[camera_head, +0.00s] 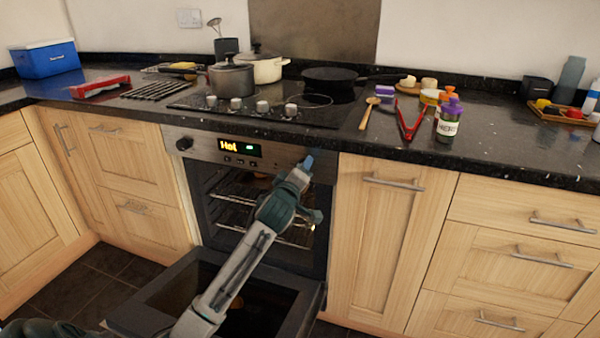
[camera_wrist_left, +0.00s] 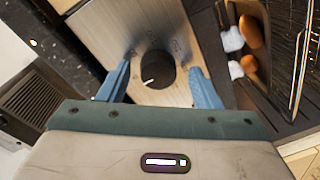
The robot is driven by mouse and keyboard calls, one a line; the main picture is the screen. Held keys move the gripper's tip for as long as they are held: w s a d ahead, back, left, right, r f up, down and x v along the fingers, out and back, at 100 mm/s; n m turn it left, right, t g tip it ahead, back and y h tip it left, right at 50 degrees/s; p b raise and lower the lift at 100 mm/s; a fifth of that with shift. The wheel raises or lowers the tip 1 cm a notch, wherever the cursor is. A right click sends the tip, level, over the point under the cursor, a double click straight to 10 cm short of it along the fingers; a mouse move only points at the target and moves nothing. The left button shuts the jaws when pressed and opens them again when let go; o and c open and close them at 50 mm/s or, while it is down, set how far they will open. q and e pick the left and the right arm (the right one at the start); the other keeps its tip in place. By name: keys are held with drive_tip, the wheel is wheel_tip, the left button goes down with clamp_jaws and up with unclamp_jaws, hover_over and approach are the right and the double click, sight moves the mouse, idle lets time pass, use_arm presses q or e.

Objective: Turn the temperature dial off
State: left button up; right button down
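In the head view my left gripper (camera_head: 307,163) is at the right end of the oven's control panel (camera_head: 210,147) and hides what lies behind it. In the left wrist view a round black dial (camera_wrist_left: 154,70) with a short white mark is on the panel. The blue fingers of the left gripper (camera_wrist_left: 160,72) stand open on either side of it, with gaps; contact cannot be seen. Another dark dial (camera_head: 184,144) is at the panel's left end. The lit display (camera_head: 240,148) reads "Hot". My right gripper is not in view.
The oven door (camera_head: 150,300) hangs open below my left arm, with wire racks (camera_head: 235,190) inside. Pots (camera_head: 232,80) and a pan (camera_head: 330,77) stand on the hob above. Red tongs (camera_head: 408,122) and a spice jar (camera_head: 449,120) lie or stand on the granite worktop (camera_head: 500,150).

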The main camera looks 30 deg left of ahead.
use_arm(q)
drive_tip(key=shift+s, duration=0.1)
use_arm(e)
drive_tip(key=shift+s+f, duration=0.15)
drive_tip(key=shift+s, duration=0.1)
use_arm(q)
drive_tip(key=v, duration=1)
drive_tip(key=shift+s, duration=0.35)
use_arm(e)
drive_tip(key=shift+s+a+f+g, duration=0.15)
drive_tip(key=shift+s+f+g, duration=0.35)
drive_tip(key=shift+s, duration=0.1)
